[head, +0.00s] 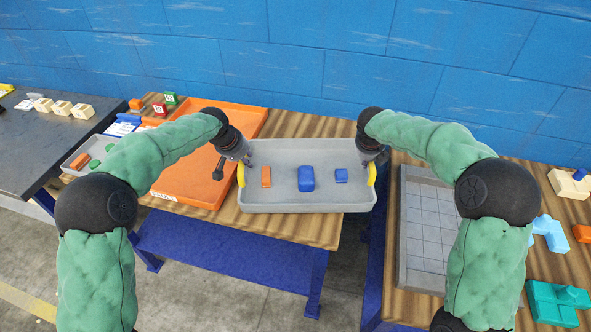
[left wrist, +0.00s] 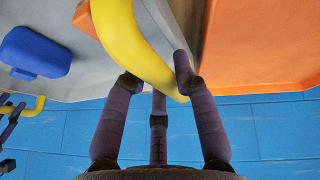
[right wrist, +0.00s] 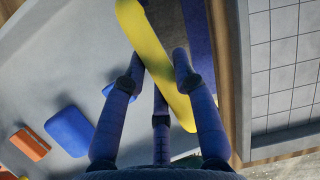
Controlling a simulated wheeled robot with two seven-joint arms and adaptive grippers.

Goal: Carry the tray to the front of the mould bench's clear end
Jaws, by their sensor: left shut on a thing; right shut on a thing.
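The grey tray (head: 306,199) has a yellow handle at each end and holds an orange block (head: 266,176), a larger blue block (head: 306,178) and a small blue block (head: 341,176). It is at the front of the middle wooden bench (head: 325,235), and I cannot tell whether it touches the top. My left gripper (head: 241,165) is shut on the left yellow handle (left wrist: 135,40). My right gripper (head: 375,163) is shut on the right yellow handle (right wrist: 150,55).
A large orange tray (head: 185,185) lies left of the grey tray. A gap separates the middle bench from the right bench, which bears a grey gridded board (head: 425,225) and teal pieces (head: 555,303). A dark table (head: 45,145) stands left. The blue wall (head: 300,60) is behind.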

